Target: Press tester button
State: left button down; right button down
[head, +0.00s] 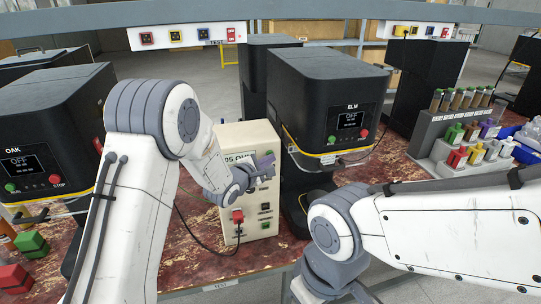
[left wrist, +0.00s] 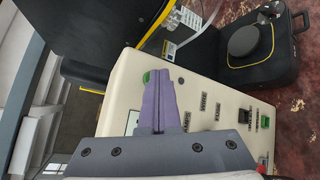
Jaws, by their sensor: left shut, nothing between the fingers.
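The tester is a cream box (head: 258,134) on the bench between the two black machines, with a lit display reading in ohms. A red part (head: 237,216) and small dark sockets sit on its lower front. The tester (left wrist: 226,96) also fills the middle of the left wrist view, with a green button (left wrist: 146,76) close beside my fingertips. My left gripper (head: 264,166) is shut and empty in front of the tester's upper face. In the left wrist view its purple fingers (left wrist: 161,84) lie together; contact with the button cannot be told. My right gripper is out of view.
The black OAK machine (head: 60,110) stands left and the ELM machine (head: 325,85) right, both showing OFF. A grey rack of vials and coloured parts (head: 440,135) is at right. Green (head: 31,243) and red blocks lie at lower left. A dark cable crosses the bench front.

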pick_arm(q)
jog(key=shift+s+d, duration=0.25)
jog(key=shift+s, duration=0.55)
jog(key=s, duration=0.1)
jog(key=s+d, duration=0.1)
jog(key=s, duration=0.1)
jog(key=s+b, duration=0.1)
jog(key=shift+s+d, duration=0.3)
jog(key=shift+s, duration=0.05)
